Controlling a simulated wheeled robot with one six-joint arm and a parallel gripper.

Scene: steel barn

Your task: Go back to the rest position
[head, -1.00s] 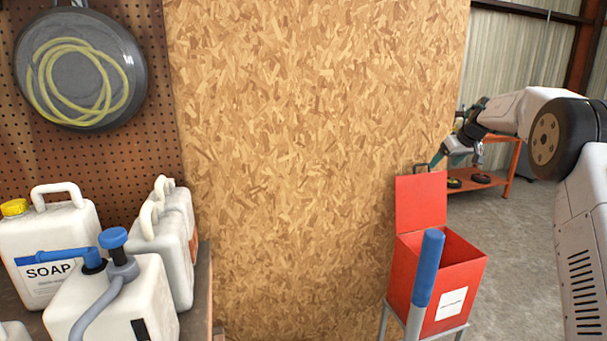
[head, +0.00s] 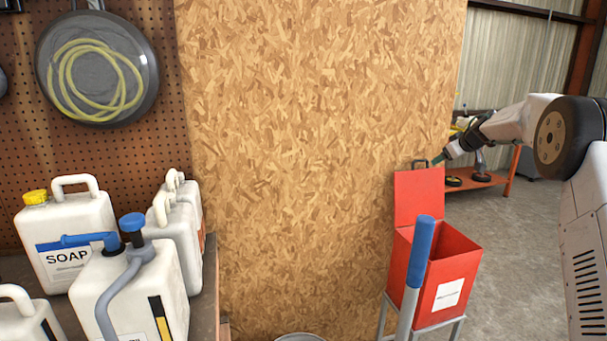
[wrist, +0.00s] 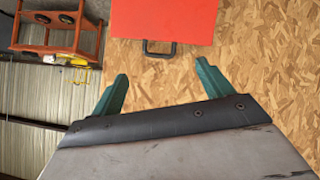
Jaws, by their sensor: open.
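My gripper (wrist: 160,88) shows in the wrist view with its two green fingers spread wide apart and nothing between them. In the head view my gripper (head: 440,158) is at the right, in the air just above and beside the raised lid of the red box (head: 448,272). The red lid (head: 418,196) has a dark handle at its top edge. The lid also shows in the wrist view (wrist: 163,20), beyond the fingers and apart from them.
The red box stands open on a grey stand beside a chipboard wall (head: 320,150). A blue-gripped handle (head: 421,250) rises in front of it. White jugs, one a soap jug (head: 68,240), stand on a bench at left. An orange shelf (head: 490,185) stands behind; the concrete floor at right looks clear.

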